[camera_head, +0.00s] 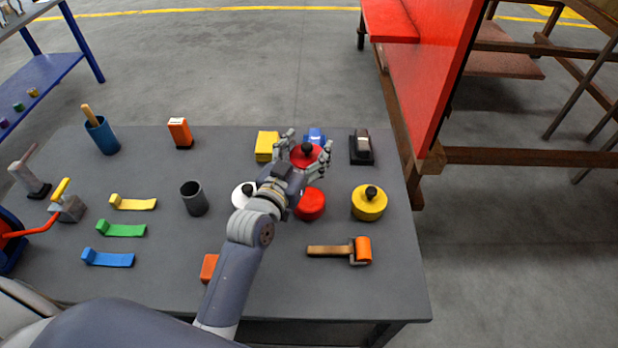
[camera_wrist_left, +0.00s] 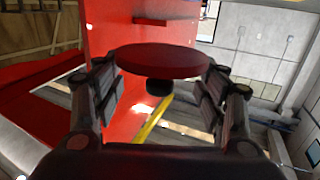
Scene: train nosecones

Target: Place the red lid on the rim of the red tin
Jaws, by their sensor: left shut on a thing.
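The red lid (camera_head: 300,160), a disc with a black knob, is held by my left gripper (camera_head: 305,155) above the table's right half. In the left wrist view the lid (camera_wrist_left: 160,60) sits between the two fingers of the gripper (camera_wrist_left: 158,92), with its black knob showing below the disc. The red tin (camera_head: 312,205) stands on the table, just below the lid in the head view, and the two look apart. My wrist covers the tin's left side, and I cannot see its rim clearly. My right gripper is in neither view.
A yellow tin with a black knob (camera_head: 369,203) stands right of the red tin, and a white one (camera_head: 243,194) stands left, partly behind my arm. An orange roller (camera_head: 345,250) lies in front. Yellow (camera_head: 267,146) and blue (camera_head: 315,136) objects stand behind the gripper.

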